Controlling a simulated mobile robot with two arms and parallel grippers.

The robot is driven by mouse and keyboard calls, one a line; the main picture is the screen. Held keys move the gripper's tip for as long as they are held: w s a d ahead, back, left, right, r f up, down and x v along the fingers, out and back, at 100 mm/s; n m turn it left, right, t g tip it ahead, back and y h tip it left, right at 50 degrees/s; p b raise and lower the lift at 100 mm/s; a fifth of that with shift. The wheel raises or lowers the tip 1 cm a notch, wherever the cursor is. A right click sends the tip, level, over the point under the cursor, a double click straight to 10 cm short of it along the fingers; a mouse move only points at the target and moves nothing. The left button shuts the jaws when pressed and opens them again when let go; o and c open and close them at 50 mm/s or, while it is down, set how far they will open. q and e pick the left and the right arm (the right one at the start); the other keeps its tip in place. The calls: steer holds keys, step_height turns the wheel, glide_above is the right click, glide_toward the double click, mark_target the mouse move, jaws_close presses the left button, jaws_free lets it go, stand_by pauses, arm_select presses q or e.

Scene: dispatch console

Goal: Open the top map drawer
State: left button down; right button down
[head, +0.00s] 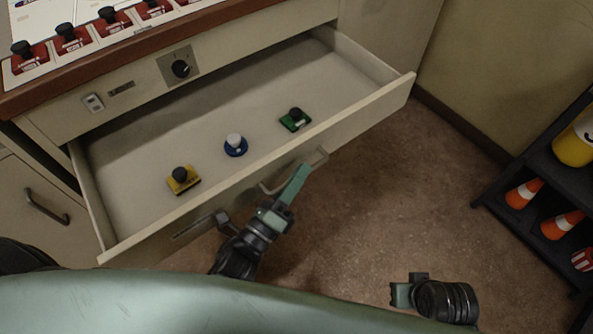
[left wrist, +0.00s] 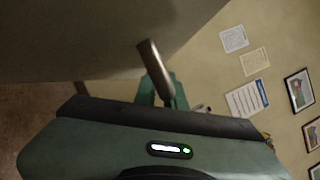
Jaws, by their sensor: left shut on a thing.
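The top map drawer (head: 352,124) is pulled well out from the console in the head view, its inside showing. Its bar handle (head: 312,166) is on the front face. My left gripper (head: 296,184) is at this handle and shut on it. In the left wrist view the handle (left wrist: 155,66) runs down between the green fingers of the left gripper (left wrist: 160,92). Part of the handle is hidden by the gripper. My right gripper (head: 402,294) is low in the head view, apart from the drawer; its fingers do not show clearly.
In the drawer lie a yellow piece (head: 184,181), a blue piece with a white knob (head: 235,146) and a green piece (head: 296,119). A dark shelf (head: 530,215) with cones stands at right. A closed cabinet (head: 25,203) is at left. Floor between drawer and shelf is clear.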

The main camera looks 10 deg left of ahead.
arm_select(q)
steer(key=c, duration=1.8)
jaws_free()
steer(key=shift+o, duration=0.2)
steer(key=v, duration=0.8)
arm_select(e)
steer(key=shift+r, duration=0.35)
arm_select(q)
steer(key=shift+w, duration=0.1)
arm_select(e)
steer(key=shift+s+f, duration=0.1)
